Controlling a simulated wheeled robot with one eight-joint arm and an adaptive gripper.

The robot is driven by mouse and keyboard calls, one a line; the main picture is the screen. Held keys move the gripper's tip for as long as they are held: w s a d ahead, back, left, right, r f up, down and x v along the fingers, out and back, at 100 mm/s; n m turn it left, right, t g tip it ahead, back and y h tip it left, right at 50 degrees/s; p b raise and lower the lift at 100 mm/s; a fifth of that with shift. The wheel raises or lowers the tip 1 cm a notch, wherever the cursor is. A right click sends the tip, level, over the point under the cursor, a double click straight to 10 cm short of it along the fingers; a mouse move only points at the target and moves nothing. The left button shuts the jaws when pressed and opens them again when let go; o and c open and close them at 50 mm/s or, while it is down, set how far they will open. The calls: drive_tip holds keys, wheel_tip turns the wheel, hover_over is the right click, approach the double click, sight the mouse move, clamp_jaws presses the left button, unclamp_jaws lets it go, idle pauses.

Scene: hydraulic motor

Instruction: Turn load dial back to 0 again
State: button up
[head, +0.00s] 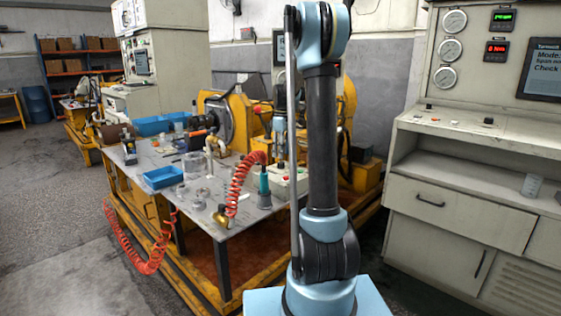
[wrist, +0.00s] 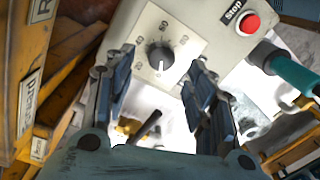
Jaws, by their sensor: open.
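The load dial (wrist: 161,57) is a dark round knob on a pale plate with printed numbers around it, seen in the wrist view. A light mark shows at its lower side in the picture; the exact number it points at is too small to read surely. My gripper (wrist: 159,74) is open, with one finger to the left and one to the right of the dial. Nothing is between the fingers that I can see as held. Whether the fingertips touch the panel cannot be told. In the head view the dial is not distinguishable on the pale control box (head: 291,181).
A red Stop button (wrist: 249,22) sits right of the dial on the same box. A teal-handled tool (wrist: 294,74) stands close on the right; a coiled red hose (head: 238,187) lies nearby on the metal table (head: 196,222). A dark lever (wrist: 147,126) shows below the dial.

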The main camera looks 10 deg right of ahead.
sight(282, 162)
wheel_tip(282, 162, up, 7)
drive_tip(key=shift+w+d, duration=0.15)
drive_tip(key=shift+w, duration=0.05)
drive_tip(key=shift+s, duration=0.1)
drive_tip(key=s+f+m+t, duration=0.2)
drive_tip(key=s+m, duration=0.4)
drive_tip(key=s, duration=2)
drive_tip(key=s+f+m, duration=0.5)
drive_tip(key=s+f, duration=0.9)
drive_tip(key=s, duration=0.3)
drive_tip(key=shift+s+f+t, duration=0.4)
